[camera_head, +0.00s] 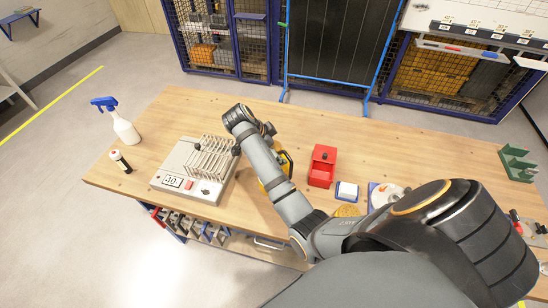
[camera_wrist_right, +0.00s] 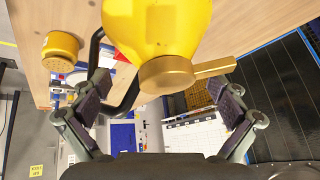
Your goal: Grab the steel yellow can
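The yellow can (camera_head: 268,176) stands on the wooden table, partly hidden behind my right forearm in the camera_head view. In the right wrist view the can (camera_wrist_right: 155,25) is close and seen upside down, with a brass cap and bar at its end and a dark handle on the left. My right gripper (camera_wrist_right: 163,102) is open, its two padded fingers apart on either side below the can's cap, with nothing gripped. In the camera_head view my right gripper (camera_head: 267,129) is small and mostly hidden by the wrist. My left gripper is not in view.
A test unit with a wire rack (camera_head: 183,181) stands left of the can.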

